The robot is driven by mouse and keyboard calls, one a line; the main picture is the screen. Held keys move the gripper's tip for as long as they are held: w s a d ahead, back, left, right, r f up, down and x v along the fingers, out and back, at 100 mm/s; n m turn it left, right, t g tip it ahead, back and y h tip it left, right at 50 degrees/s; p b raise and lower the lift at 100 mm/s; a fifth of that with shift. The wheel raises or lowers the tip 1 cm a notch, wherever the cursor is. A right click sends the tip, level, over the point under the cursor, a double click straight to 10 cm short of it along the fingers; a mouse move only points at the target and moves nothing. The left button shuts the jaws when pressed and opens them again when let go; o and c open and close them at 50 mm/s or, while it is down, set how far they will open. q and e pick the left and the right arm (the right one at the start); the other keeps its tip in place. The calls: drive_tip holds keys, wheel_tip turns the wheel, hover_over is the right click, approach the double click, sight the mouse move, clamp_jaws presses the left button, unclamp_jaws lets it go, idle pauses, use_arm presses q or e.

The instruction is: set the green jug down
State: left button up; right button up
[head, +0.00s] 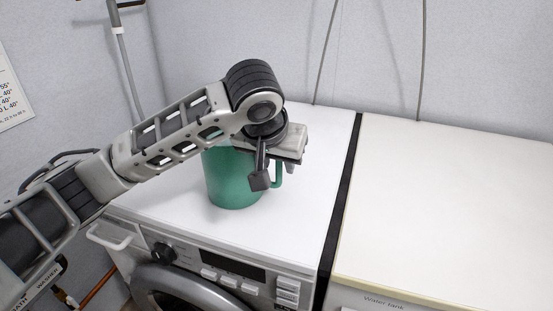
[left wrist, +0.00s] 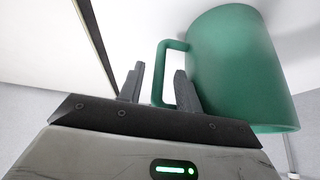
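The green jug (head: 230,185) stands upright on the white top of the washing machine (head: 165,205), its base appearing to rest on it. Its upper part is hidden behind my left arm and gripper in the head view. The jug's handle (head: 277,176) is on its right side. My left gripper (head: 261,180) is at the handle, in front of the jug. In the left wrist view, the two fingers of the left gripper (left wrist: 159,86) are apart, with the handle (left wrist: 158,70) between them and gaps on both sides. The jug (left wrist: 240,70) fills the right there. My right gripper is not in view.
A cream-white appliance top marked "Water tank" (head: 440,210) is at the right, bare, beyond a dark gap (head: 340,200). The washer's front controls (head: 225,272) are below. A grey wall with hanging hoses (head: 422,60) stands behind. Washer top right of the jug is clear.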

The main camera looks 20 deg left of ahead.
use_arm(q)
drive_tip(key=p+v, duration=0.2)
drive_tip(key=v, duration=1)
drive_tip(key=shift+r, duration=0.15)
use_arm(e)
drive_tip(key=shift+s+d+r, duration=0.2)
